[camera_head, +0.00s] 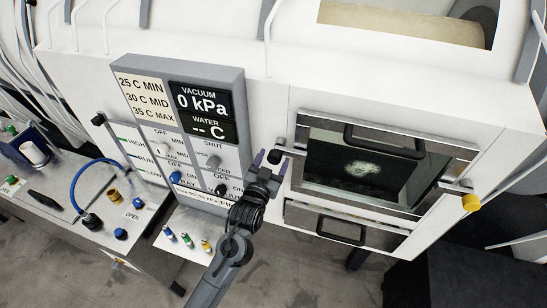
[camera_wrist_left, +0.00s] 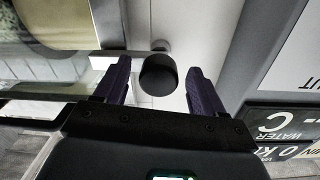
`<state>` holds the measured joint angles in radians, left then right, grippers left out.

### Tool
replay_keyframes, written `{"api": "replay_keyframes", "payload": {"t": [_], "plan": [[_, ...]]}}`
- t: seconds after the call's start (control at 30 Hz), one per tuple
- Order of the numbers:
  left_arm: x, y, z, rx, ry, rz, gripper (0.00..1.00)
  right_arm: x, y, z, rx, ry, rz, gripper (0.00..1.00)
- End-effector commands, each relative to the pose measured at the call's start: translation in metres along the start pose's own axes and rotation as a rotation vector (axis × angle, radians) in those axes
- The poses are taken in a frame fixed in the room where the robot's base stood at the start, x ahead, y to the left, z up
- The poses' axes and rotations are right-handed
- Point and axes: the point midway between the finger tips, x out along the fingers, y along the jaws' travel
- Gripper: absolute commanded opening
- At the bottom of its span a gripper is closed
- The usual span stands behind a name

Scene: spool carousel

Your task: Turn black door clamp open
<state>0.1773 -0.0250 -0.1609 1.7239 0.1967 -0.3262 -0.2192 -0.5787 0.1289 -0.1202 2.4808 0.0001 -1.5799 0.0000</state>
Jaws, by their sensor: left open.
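The black door clamp (camera_head: 275,156) is a small dark knob on the white cabinet front, just left of the upper windowed door (camera_head: 296,170). In the left wrist view the clamp (camera_wrist_left: 158,75) shows as a short black cylinder on a light metal mount. My left gripper (camera_head: 270,164) is open, with its two purple fingers on either side of the clamp. In the left wrist view both fingers (camera_wrist_left: 156,83) stand apart, with gaps visible between them and the clamp. The clamp's exact turn is hard to tell. My right gripper is not in view.
A panel (camera_head: 183,135) with gauges and switches stands close left of my left gripper. The upper door has a black handle (camera_head: 384,140), and a yellow knob (camera_head: 471,202) sits at its right. A lower drawer (camera_head: 300,216) is below. A bench with knobs (camera_head: 65,180) is at left.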

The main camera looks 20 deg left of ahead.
Motion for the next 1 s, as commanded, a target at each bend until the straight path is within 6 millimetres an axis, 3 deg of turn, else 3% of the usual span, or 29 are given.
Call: {"api": "replay_keyframes", "payload": {"t": [0.43, 0.9, 1.0], "plan": [[0.0082, 0.0002, 0.0002, -0.001, 0.000, 0.000, 0.69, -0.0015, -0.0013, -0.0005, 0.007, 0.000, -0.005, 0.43], [0.0080, 0.0000, 0.0003, -0.001, -0.001, 0.000, 0.00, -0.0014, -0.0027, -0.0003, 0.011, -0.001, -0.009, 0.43], [0.0080, -0.0001, 0.0003, -0.001, -0.001, 0.000, 0.00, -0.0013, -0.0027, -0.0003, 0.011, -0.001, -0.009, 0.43]]}}
